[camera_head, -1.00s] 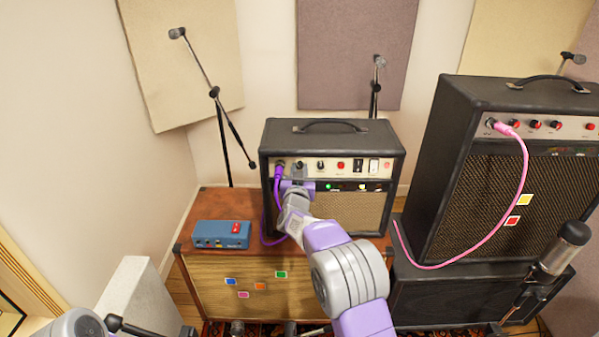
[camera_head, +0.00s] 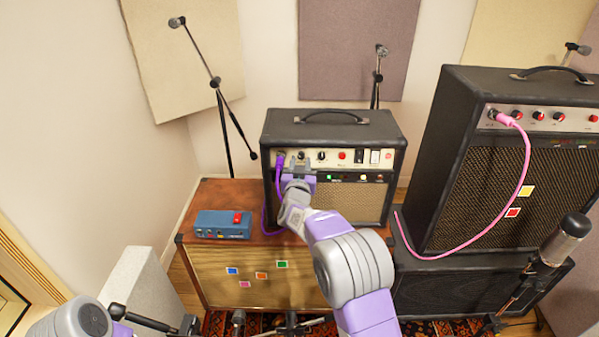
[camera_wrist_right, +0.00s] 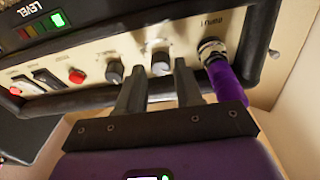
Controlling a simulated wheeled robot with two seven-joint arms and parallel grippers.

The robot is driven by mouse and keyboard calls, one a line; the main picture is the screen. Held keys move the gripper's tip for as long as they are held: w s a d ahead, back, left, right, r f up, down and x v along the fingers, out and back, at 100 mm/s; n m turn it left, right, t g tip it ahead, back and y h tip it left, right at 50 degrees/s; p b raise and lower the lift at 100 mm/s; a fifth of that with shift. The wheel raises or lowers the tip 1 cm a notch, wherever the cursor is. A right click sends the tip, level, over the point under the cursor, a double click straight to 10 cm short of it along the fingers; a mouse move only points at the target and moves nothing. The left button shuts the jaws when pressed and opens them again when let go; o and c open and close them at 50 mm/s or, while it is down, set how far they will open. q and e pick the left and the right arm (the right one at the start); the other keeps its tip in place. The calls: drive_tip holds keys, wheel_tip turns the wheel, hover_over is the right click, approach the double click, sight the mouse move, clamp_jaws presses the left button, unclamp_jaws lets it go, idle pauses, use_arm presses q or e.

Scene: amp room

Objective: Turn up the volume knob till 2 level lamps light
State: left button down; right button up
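The small black amp (camera_head: 333,127) stands on the wooden cabinet, its cream control panel facing me. My right gripper (camera_head: 299,170) is at the left part of this panel. In the right wrist view, the fingers of my right gripper (camera_wrist_right: 159,75) are spread apart, with a black-and-silver knob (camera_wrist_right: 160,62) between and just beyond the tips; contact cannot be told. A second knob (camera_wrist_right: 115,72) is beside the left finger. The knob labels are unreadable. My left gripper is not in view.
A purple cable plug (camera_wrist_right: 222,80) sits in the input jack close to the right finger. A blue pedal box (camera_head: 222,225) lies on the wooden cabinet (camera_head: 215,275). A large amp (camera_head: 490,170) with a pink cable stands right. A microphone (camera_head: 567,240) is at lower right.

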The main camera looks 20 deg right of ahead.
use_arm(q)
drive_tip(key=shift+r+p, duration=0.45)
use_arm(e)
drive_tip(key=v, duration=0.6)
drive_tip(key=shift+s, duration=0.15)
